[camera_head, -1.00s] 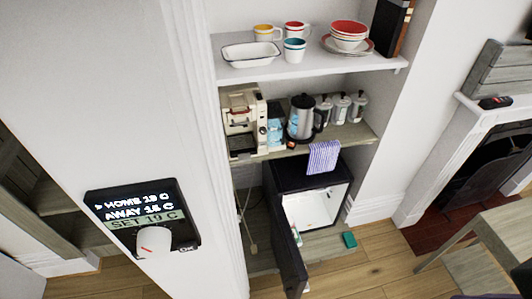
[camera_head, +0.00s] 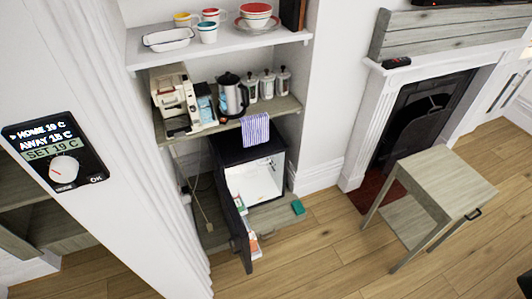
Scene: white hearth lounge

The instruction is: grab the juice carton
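A small black fridge (camera_head: 281,165) stands in the lower part of the alcove with its door (camera_head: 236,225) open toward me. A small white and orange-red item (camera_head: 254,246) shows low at the inside of the door. It may be the juice carton, but it is partly hidden and too small to tell. The lit white interior (camera_head: 258,182) looks mostly empty from here. Neither of my grippers is in view.
A coffee machine (camera_head: 172,96) and kettle (camera_head: 232,97) stand on the shelf above. A wooden side table (camera_head: 444,180) stands right; floor between is clear.

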